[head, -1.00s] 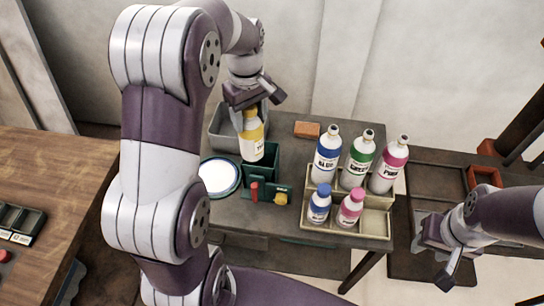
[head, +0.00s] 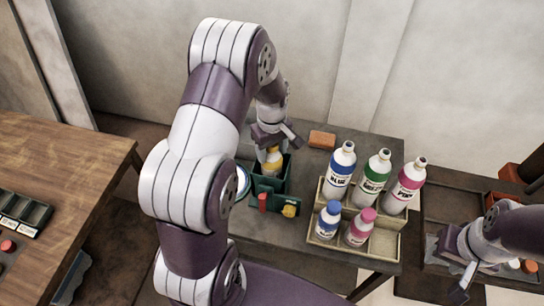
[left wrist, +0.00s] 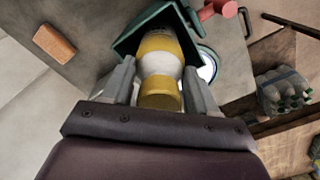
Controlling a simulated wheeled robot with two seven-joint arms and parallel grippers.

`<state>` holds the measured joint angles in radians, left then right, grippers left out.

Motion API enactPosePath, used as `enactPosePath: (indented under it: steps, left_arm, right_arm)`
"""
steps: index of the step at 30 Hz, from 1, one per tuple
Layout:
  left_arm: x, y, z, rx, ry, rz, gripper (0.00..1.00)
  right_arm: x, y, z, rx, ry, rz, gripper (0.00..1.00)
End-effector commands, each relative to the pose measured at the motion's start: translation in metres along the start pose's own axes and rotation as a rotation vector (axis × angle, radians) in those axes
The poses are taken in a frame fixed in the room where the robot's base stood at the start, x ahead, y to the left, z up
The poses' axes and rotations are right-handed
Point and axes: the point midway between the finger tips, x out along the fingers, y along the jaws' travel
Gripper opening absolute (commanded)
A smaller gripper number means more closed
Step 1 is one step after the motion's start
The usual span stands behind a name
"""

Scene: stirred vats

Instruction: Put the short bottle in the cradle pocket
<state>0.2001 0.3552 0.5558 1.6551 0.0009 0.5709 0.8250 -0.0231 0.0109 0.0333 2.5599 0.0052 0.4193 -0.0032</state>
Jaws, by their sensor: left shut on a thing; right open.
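The short bottle with a yellow label and yellow cap (head: 272,160) stands down inside the green cradle pocket (head: 285,172), its lower part hidden by the walls. My left gripper (head: 270,146) is above the pocket and shut on the bottle. In the left wrist view the fingers (left wrist: 158,92) sit on both sides of the bottle (left wrist: 160,55), and the green cradle (left wrist: 150,22) surrounds its far end. My right gripper (head: 463,268) is open and empty at the far right, away from the cradle.
A cream crate (head: 372,258) holds blue, green and pink bottles, with free room at its front right. A red lever (head: 263,202) and a yellow knob (head: 290,211) are on the cradle's front. A white round dish (head: 243,183) is left of it. An orange block (head: 322,140) lies behind.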

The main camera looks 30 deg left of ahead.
Motion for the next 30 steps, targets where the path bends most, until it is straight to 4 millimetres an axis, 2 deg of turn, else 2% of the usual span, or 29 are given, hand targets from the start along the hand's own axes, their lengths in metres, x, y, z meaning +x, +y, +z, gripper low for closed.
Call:
enactPosePath:
  steps: [7, 16, 17, 18, 26, 30]
  left_arm:
    - [0.035, -0.001, 0.001, 0.000, -0.001, -0.002, 0.00]
    - [0.040, 0.000, 0.000, 0.000, 0.001, 0.001, 0.00]
    - [0.041, 0.000, 0.000, 0.000, 0.000, 0.000, 0.61]
    - [0.040, 0.000, 0.000, 0.000, 0.000, 0.000, 0.69]
    - [0.039, 0.000, 0.000, 0.000, 0.000, 0.000, 0.69]
    - [0.025, 0.001, -0.001, 0.000, 0.003, 0.003, 0.69]
  right_arm:
    - [-0.004, 0.000, -0.001, 0.000, 0.000, 0.000, 0.43]
    - [-0.002, 0.000, 0.000, 0.000, 0.000, 0.000, 0.43]
    - [-0.002, 0.000, 0.000, 0.000, 0.000, 0.000, 0.43]
    - [-0.003, 0.000, 0.000, 0.000, 0.000, 0.000, 0.43]
    - [-0.003, 0.000, 0.000, 0.000, 0.000, 0.000, 0.43]
    - [-0.001, 0.000, 0.000, 0.000, 0.000, 0.000, 0.43]
